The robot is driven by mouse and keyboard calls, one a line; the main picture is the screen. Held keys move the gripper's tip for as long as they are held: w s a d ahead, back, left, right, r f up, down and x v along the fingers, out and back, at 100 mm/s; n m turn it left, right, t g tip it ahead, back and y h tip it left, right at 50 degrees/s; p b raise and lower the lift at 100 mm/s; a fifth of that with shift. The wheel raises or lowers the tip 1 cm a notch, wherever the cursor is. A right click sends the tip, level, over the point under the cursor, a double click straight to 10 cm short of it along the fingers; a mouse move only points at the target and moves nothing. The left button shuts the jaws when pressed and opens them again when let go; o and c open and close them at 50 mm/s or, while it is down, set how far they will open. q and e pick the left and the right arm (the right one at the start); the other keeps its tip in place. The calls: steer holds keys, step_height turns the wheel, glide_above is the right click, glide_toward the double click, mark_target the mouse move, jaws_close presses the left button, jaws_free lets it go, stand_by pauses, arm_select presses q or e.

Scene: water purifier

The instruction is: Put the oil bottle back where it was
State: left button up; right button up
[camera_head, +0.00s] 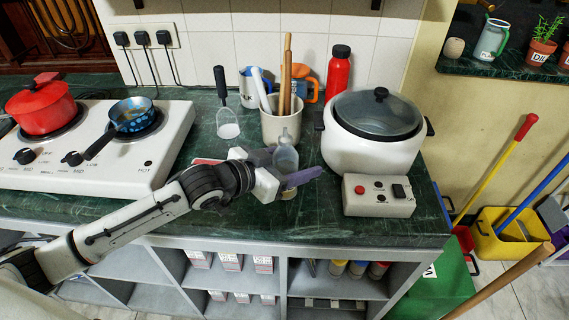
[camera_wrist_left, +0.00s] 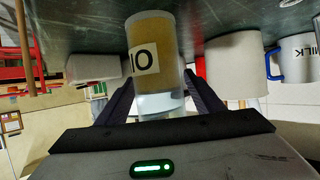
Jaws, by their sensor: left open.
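The oil bottle (camera_head: 286,157) stands on the green counter in front of the utensil crock, with a clear pointed top. In the left wrist view, which looks upside down, the bottle (camera_wrist_left: 153,50) shows a yellow body and a white label reading "OI". My left gripper (camera_head: 283,172) is open around the bottle, with one dark finger on each side of it. In the left wrist view, the fingers reach along both sides of the clear upper part; whether they touch it is unclear. My right gripper is not in view.
A utensil crock (camera_head: 282,122) stands just behind the bottle. A white cooker (camera_head: 370,138) and a control box (camera_head: 379,196) stand to the right. The stove (camera_head: 150,165) with a red pot (camera_head: 42,108) and blue pan (camera_head: 134,116) is left. A red bottle (camera_head: 339,72) is behind.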

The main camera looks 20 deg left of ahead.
arm_select(q)
steer(key=v, duration=1.2)
steer(key=shift+f, duration=0.1)
